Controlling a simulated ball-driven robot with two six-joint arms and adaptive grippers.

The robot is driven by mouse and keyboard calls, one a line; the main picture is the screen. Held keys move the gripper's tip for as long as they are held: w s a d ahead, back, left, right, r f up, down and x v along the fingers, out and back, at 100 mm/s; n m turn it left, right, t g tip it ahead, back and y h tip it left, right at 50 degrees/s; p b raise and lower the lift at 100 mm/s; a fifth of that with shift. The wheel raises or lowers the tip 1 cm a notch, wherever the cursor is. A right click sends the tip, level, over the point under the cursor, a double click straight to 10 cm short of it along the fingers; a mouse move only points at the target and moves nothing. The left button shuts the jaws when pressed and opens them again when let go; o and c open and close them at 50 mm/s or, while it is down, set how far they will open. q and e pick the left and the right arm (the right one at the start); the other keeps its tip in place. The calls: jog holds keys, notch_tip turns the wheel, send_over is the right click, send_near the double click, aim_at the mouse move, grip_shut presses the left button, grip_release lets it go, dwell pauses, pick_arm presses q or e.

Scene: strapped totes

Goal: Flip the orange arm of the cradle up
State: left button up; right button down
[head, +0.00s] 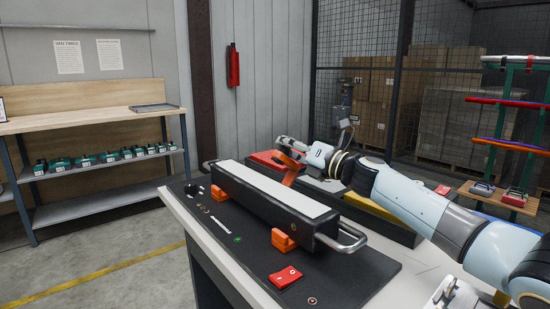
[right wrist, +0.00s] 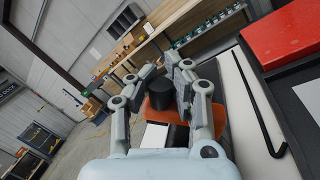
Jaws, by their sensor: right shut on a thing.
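The cradle is a black base plate (head: 255,275) on a table, bearing a long black bar (head: 262,205) with a white top. The orange arm (head: 291,174) stands tilted upward at the bar's far side, its top near my right gripper (head: 288,145). In the right wrist view, my right gripper (right wrist: 165,70) is closed around a black knob (right wrist: 162,93) on the orange arm (right wrist: 217,125); the fingers partly hide it. An orange block (head: 284,240) sits at the near side of the bar. My left gripper is not in view.
A metal handle (head: 352,238) sticks out at the bar's near end. A second black unit with a red lid (head: 272,158) stands behind. A workbench (head: 90,118) is at the left, across open floor.

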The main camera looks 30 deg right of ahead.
jog(key=d+m, duration=0.1)
jog(key=d+f+m+b, duration=0.2)
jog(key=m, duration=0.1)
jog(key=shift+w+d+t+h, duration=0.15)
jog(key=shift+d+t+h, duration=0.2)
jog(key=shift+t+h, duration=0.05)
jog(key=shift+w+d+f+m+t+h+b, duration=0.15)
jog(key=shift+d+f+m+h+b, duration=0.15)
jog(key=shift+d+m+b, duration=0.6)
jog(key=shift+w+d+f+m+t+h+b, duration=0.1)
jog(key=shift+d+f+m+t+h+b, duration=0.15)
jog(key=shift+d+m, duration=0.7)
jog(key=shift+a+m, duration=0.35)
jog(key=shift+m, duration=0.1)
jog(key=c, duration=1.2)
grip_release()
jog(key=shift+s+d+r, duration=0.1)
jog(key=shift+s+d, duration=0.05)
jog(key=shift+s, duration=0.15)
jog(key=shift+o, duration=0.4)
